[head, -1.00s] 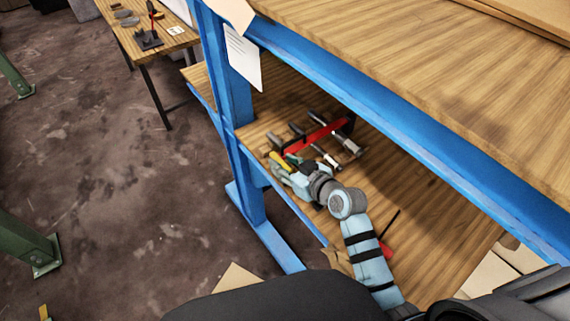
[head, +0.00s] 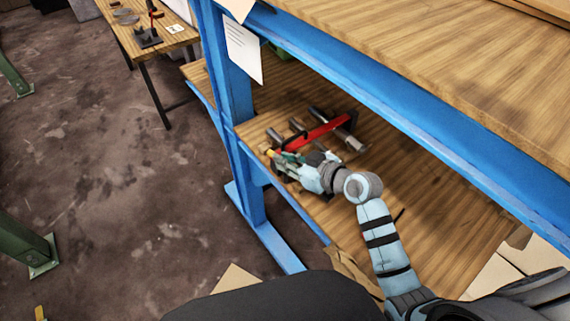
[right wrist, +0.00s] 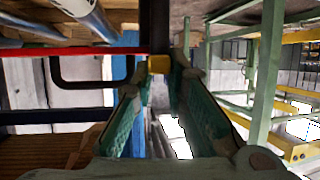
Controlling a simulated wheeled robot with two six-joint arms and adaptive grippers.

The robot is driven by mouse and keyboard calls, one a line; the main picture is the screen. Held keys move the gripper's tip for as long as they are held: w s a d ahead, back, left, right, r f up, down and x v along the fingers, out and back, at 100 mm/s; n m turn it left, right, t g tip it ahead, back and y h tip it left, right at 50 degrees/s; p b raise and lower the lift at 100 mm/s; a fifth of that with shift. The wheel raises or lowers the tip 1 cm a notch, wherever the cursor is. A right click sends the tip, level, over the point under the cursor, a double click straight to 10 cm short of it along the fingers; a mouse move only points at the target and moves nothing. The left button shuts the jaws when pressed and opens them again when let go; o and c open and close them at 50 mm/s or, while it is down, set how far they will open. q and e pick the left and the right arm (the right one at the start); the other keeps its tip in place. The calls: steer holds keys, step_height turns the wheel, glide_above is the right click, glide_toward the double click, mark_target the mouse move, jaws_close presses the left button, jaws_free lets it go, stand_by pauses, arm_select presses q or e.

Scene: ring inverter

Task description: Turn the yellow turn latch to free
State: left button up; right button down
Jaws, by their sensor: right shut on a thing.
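The yellow turn latch (right wrist: 158,64) shows as a small yellow piece between my fingertips in the right wrist view. In the head view only a small yellow bit (head: 270,153) shows at the tip of my right gripper (head: 279,162). My right gripper, with green finger pads (right wrist: 162,72), is shut on the latch at the near left part of the lower wooden shelf. The fingers hide most of the latch, so its exact angle cannot be told. My left gripper is not in view.
A red bar (head: 318,132) with dark ends and several metal cylinders (head: 350,139) lies just behind my right gripper. A blue post (head: 233,85) stands left of it. The upper wooden shelf (head: 420,50) overhangs at right. The lower shelf's right part (head: 450,220) is mostly clear.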

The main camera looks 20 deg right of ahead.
steer(key=n+g+y+b, duration=0.2)
steer(key=n+g+b, duration=0.2)
steer(key=b, duration=0.2)
steer(key=n+g+y+b, duration=0.2)
steer(key=n+g+b, duration=0.2)
steer(key=b, duration=0.3)
steer(key=n+g+y+b, duration=0.2)
steer(key=n+g+b, duration=0.2)
steer(key=b, duration=0.2)
steer(key=shift+w+d+f, duration=0.1)
steer(key=shift+f, duration=0.15)
steer(key=shift+r+n+g+b, duration=0.1)
steer(key=shift+n+g+b, duration=0.4)
steer(key=shift+b, duration=0.15)
